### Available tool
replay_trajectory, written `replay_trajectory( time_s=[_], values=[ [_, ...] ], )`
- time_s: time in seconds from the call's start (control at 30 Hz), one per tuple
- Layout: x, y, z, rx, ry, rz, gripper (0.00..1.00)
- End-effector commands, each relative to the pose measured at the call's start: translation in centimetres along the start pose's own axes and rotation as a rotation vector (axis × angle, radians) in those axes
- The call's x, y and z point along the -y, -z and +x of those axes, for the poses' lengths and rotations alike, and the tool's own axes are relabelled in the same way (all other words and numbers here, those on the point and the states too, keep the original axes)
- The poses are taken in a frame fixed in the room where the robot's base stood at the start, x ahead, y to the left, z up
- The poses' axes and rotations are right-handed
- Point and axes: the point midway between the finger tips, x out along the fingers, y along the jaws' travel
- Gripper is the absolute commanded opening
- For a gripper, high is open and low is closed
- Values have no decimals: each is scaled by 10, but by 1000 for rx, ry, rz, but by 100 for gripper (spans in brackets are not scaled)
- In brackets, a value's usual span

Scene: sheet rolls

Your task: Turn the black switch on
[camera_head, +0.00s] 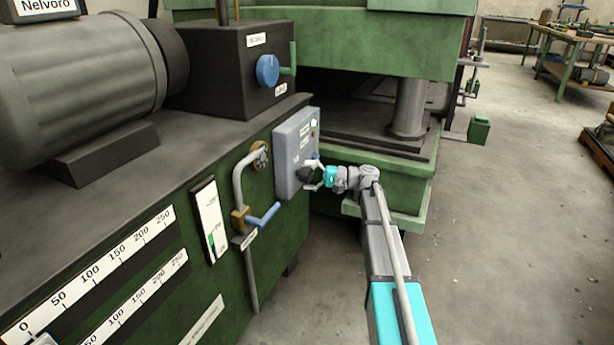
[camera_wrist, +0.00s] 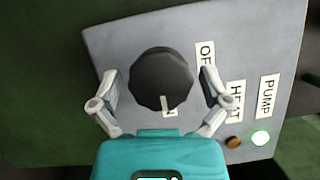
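The black switch (camera_wrist: 162,75) is a round ribbed knob on a grey control panel (camera_wrist: 115,42). Its white pointer mark faces the bottom of the wrist view, over a partly covered label (camera_wrist: 170,113) ending in "N". A label reading "OF", its end hidden, is at the knob's upper right. My gripper (camera_wrist: 160,82) is open, one finger on each side of the knob, with a small gap visible on both sides. In the head view, my gripper (camera_head: 313,172) is at the lower part of the panel (camera_head: 293,150), and the dark knob (camera_head: 308,175) is partly hidden by it.
HEAT and PUMP labels sit beside an unlit amber lamp (camera_wrist: 233,142) and a glowing pale lamp (camera_wrist: 260,138). A pipe with a blue-handled valve (camera_head: 262,217) is left of the panel. A green press (camera_head: 380,170) stands behind my arm.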

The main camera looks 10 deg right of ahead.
Motion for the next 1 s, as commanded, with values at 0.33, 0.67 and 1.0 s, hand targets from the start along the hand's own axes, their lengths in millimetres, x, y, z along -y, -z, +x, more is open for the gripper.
replay_trajectory(
  time_s=[0.33, 0.67, 1.0],
  values=[
    [0, 0, 0, 0, 0, -3, 100],
    [2, 0, 0, -1, -32, -77, 100],
    [4, -1, 0, -1, -116, -282, 100]
  ],
)
